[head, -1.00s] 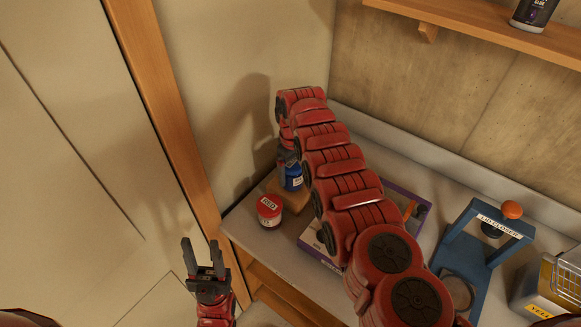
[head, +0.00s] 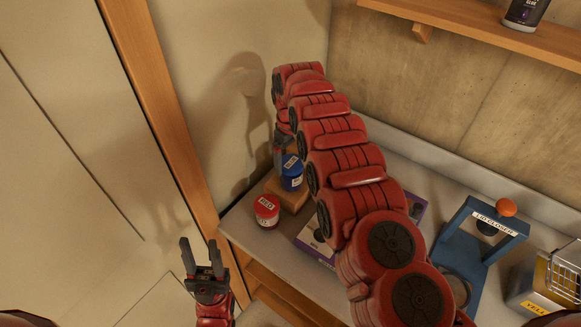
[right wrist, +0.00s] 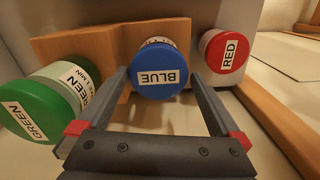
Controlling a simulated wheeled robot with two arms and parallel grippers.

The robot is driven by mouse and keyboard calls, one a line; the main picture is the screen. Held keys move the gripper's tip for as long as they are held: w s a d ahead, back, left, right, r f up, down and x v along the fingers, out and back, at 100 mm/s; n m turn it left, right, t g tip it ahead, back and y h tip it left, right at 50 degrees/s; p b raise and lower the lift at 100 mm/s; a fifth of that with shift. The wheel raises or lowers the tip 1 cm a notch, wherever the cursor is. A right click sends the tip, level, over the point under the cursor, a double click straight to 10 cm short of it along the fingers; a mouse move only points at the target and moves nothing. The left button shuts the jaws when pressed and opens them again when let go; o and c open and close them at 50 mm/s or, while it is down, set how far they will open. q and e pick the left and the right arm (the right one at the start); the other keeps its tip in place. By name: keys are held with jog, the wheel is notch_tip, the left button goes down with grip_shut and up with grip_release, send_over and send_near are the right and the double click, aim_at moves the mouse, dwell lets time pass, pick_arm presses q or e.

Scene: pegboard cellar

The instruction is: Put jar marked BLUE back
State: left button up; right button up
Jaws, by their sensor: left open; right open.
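The jar marked BLUE (head: 292,173) stands upright on a wooden stand (head: 291,199) in the corner of the bench. In the right wrist view its blue lid (right wrist: 160,72) faces me, its label upside down. My right gripper (head: 281,140) is open beside and above the jar; in its wrist view the fingertips (right wrist: 160,80) lie either side of the lid, with gaps, not gripping it. My left gripper (head: 202,256) is open and empty, low at the left, away from the bench.
A jar marked RED (head: 266,209) stands beside the stand. A jar marked GREEN (right wrist: 35,110) is on the other side in the wrist view. My right arm hides part of a purple-edged box (head: 318,250). A blue LID CLOSER press (head: 480,240) and a yellow-labelled container (head: 540,285) stand right.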

notch_tip(320, 180, up, 6)
jog(key=shift+w+f+b, duration=0.1)
jog(key=shift+f+b, duration=0.05)
jog(key=shift+b, duration=0.9)
jog(key=shift+r, duration=0.45)
